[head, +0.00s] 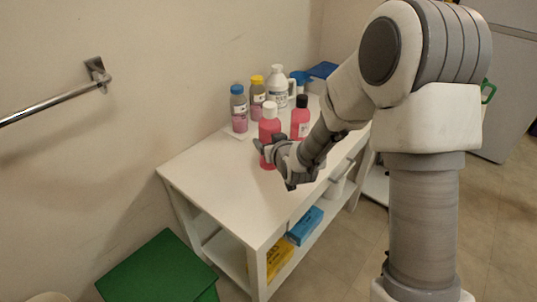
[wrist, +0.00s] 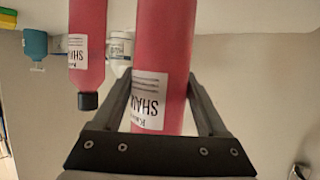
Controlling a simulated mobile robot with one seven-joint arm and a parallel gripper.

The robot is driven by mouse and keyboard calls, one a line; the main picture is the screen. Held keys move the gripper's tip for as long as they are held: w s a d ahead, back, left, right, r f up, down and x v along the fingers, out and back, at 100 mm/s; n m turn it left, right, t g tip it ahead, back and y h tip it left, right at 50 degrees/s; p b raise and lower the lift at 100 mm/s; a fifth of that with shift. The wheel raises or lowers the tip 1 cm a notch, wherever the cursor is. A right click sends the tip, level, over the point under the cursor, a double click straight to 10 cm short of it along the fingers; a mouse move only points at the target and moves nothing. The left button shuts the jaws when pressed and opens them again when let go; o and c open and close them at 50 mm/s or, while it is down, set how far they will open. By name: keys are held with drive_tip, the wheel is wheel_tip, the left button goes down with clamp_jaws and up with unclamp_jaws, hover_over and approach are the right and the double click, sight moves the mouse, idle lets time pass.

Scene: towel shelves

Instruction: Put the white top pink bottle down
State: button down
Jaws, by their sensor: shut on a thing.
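The white top pink bottle (head: 269,128) is upright over the white table, in the grip of my gripper (head: 268,149). In the wrist view, which is upside down, the same pink bottle (wrist: 163,50) stands between the two fingers of my gripper (wrist: 163,88), its SHAM-lettered label facing me. My gripper is shut on it. Its white cap is out of the wrist view. I cannot tell whether its base touches the table. A second pink bottle with a black cap (head: 300,117) stands just right of it and behind; it also shows in the wrist view (wrist: 87,45).
The white table (head: 205,175) is bare at its front left. Behind the held bottle stand a blue-capped bottle (head: 238,108), a yellow-capped bottle (head: 257,97) and a white jug (head: 277,88). A lower shelf holds yellow (head: 278,258) and blue (head: 305,226) items. A green box (head: 158,268) stands at front left.

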drive_tip(key=shift+s+a+f, duration=0.1)
drive_tip(key=shift+a+f, duration=0.15)
drive_tip(key=shift+f, duration=0.05)
drive_tip(key=shift+f+b, duration=0.3)
drive_tip(key=shift+f, duration=1.45)
drive_tip(key=shift+f, duration=0.2)
unclamp_jaws()
drive_tip(key=shift+r, duration=0.15)
